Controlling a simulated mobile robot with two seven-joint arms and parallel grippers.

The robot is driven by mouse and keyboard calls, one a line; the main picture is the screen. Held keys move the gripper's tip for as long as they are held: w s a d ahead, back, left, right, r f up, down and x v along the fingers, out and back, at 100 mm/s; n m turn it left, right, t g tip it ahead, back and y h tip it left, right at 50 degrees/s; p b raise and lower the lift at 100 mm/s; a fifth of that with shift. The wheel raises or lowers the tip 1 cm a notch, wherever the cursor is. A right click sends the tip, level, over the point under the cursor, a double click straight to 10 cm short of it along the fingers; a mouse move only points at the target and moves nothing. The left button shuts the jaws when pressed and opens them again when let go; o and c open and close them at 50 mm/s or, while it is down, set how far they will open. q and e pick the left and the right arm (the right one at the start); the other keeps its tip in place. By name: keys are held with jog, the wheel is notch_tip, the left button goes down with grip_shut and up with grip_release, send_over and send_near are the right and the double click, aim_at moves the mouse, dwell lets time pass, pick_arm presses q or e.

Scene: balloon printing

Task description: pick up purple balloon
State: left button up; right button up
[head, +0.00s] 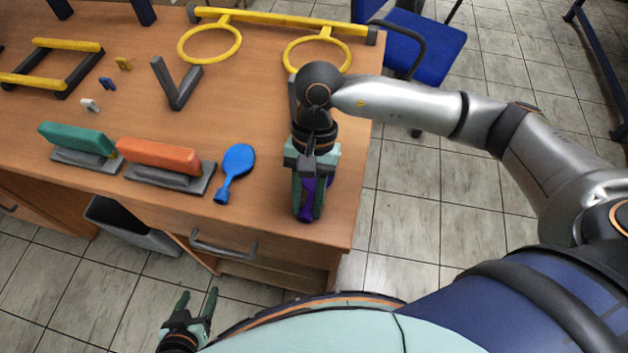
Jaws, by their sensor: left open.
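The purple balloon (307,187) lies near the right end of the wooden table (262,222). My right gripper (308,203) is directly over it, pointing down, with a finger on either side of the balloon. The gripper and wrist hide much of the balloon. I cannot tell whether the fingers press on it. My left gripper (198,298) is open and empty, low in front of the table and away from the balloon.
A blue balloon (237,160) lies left of my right gripper. Orange (158,155) and green (75,138) blocks on grey bases stand further left. A yellow frame with two rings (210,45) is at the back.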

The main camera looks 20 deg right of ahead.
grip_shut()
